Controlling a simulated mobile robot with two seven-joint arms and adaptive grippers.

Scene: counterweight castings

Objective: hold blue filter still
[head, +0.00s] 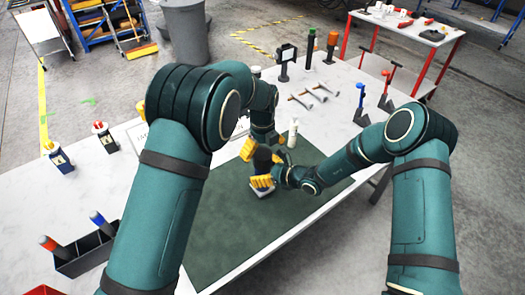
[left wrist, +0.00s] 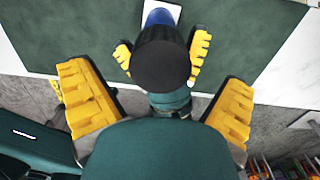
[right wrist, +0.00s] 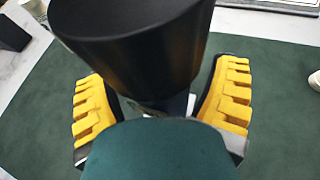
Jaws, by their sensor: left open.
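The blue filter has a wide black round end and a blue part; in the head view its dark body (head: 262,158) stands among the yellow fingers over the green mat. In the left wrist view its black end (left wrist: 162,62) faces the camera, with blue and a white patch beyond. My left gripper (head: 265,145) is open and short of it, its fingers (left wrist: 158,100) wide apart with nothing between. My right gripper (head: 269,170) has a finger on each side of the black body (right wrist: 135,50). Whether those fingers touch it is hidden.
The green mat (head: 225,240) has free room at the front. A white bottle (head: 293,132) stands close behind the grippers. A black bin (head: 85,250) with red and blue handles is at left. Hammers (head: 310,97) and stands lie at the back of the table.

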